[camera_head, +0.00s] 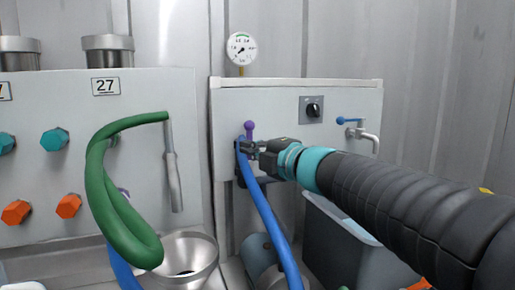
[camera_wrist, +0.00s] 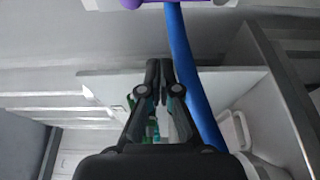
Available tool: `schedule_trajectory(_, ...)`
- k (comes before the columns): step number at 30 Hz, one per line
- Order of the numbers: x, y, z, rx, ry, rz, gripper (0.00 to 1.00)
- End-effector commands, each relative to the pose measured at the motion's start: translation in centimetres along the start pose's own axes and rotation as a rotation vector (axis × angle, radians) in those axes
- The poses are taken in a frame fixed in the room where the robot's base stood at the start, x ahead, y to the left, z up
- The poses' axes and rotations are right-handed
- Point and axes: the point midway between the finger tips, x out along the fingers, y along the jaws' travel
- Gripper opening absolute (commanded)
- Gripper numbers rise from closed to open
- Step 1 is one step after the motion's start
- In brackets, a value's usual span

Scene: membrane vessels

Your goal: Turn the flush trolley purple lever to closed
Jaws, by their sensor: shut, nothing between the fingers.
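The purple lever (camera_head: 249,130) is on the front of the white flush trolley panel (camera_head: 290,106), with its rounded end pointing up. A purple part (camera_wrist: 185,3) also shows at the top edge of the wrist view, cut off by the frame. My gripper (camera_head: 246,148) is just below the lever's end, close to the blue hose; I cannot tell whether it touches the lever. In the wrist view my gripper (camera_wrist: 159,66) has its fingers together, with nothing between them. The lever's lower part is hidden behind the gripper.
A blue hose (camera_head: 265,212) hangs down beside my gripper. The panel also carries a black knob (camera_head: 313,109), a blue-handled tap (camera_head: 350,120) and a gauge (camera_head: 242,49) above. A grey bin (camera_head: 335,245) stands below. A green hose (camera_head: 112,205) hangs at left.

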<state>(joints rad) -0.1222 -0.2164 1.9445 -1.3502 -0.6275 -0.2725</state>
Motion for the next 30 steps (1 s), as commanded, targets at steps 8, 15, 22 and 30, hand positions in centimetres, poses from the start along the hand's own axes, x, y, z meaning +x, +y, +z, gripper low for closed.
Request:
schedule_trajectory(8, 5.0, -0.1, 0.0, 0.003, 0.000, -0.001, 0.00)
schedule_trajectory(15, 7.5, 0.0, 0.8, 0.001, -0.006, 0.000, 0.00)
schedule_trajectory(22, 6.6, 0.0, 3.2, 0.001, -0.006, 0.000, 0.00)
schedule_trajectory(30, 6.3, 0.0, 3.9, 0.003, -0.003, 0.000, 0.00)
